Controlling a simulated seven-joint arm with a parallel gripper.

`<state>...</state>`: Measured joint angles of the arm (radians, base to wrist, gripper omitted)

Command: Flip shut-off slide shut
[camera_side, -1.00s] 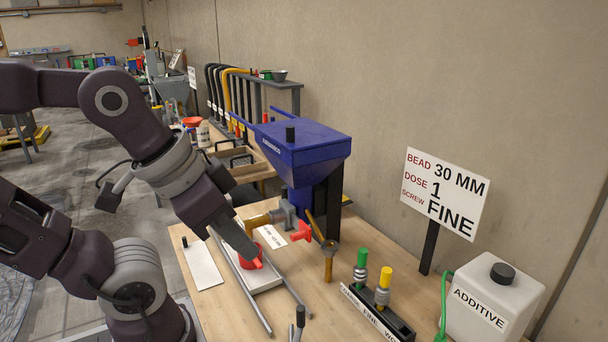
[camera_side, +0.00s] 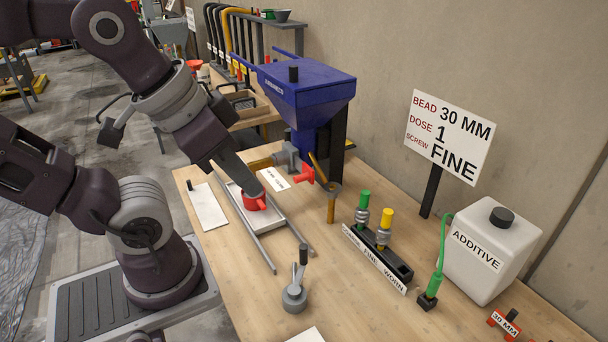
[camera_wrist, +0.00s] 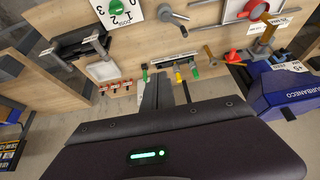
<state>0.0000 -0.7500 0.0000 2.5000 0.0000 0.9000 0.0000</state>
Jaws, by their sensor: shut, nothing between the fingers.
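My gripper (camera_side: 253,187) is shut and empty. In the side view its tip is over or beside a red cup-like part (camera_side: 254,203) at a white tray; I cannot tell whether they touch. A red handle piece (camera_side: 305,174) sits at the grey outlet fitting (camera_side: 288,156) of the blue hopper machine (camera_side: 305,95), to the right of my gripper. I cannot tell for sure which red part is the shut-off slide.
Two grey rails run forward from the white tray (camera_side: 279,214). A grey lever (camera_side: 295,296) stands at the front of the bench. A black holder (camera_side: 379,250) carries green- and yellow-topped parts. A white additive can (camera_side: 488,255) and a sign (camera_side: 448,135) stand at right.

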